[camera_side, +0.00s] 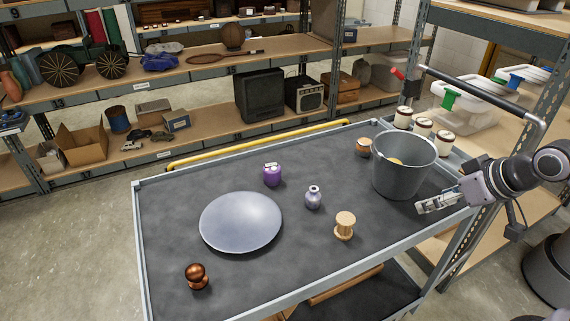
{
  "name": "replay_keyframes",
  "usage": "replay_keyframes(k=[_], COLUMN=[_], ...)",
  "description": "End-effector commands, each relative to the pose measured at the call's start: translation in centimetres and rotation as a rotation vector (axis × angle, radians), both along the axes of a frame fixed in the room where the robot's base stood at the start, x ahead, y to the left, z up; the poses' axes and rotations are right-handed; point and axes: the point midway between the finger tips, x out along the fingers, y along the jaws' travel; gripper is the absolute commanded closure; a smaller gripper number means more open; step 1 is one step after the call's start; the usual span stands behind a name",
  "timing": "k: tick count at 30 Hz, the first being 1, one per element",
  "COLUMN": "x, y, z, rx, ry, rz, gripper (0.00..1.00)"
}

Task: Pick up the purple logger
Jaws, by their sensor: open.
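The purple logger (272,175) is a small rounded purple object with a pale top. It stands on the dark cart top (165,270), behind and to the right of a large grey-blue plate. My gripper (424,206) is at the cart's right edge, in front of the grey bucket, well to the right of the logger. It is open, and I see nothing between its fingers. The logger is fully in view and nothing touches it.
A plate (240,221), a small grey vase (313,198), a wooden spool (344,226), a copper knob-shaped object (197,275), a brown-and-orange jar (363,147) and a bucket (403,175) share the cart. The vase and spool stand between my gripper and the logger. A yellow rail (260,143) runs behind.

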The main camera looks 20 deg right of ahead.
Motion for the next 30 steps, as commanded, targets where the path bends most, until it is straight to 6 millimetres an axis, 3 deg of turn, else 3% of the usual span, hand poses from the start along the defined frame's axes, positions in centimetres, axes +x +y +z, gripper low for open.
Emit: replay_keyframes(k=[3, 5, 17, 23, 30], x=[0.0, 0.0, 0.5, 4.0, 10.5], y=[0.0, 0.0, 0.1, 1.0, 3.0], z=[0.0, 0.0, 0.4, 2.9, 5.6], rx=[0.000, 0.000, 0.002, 0.008, 0.015], ry=[0.000, 0.000, 0.003, 0.027, 0.069], rz=[0.000, 0.000, 0.001, 0.004, 0.005], gripper=[0.37, 0.23, 0.23, 0.23, 0.23])
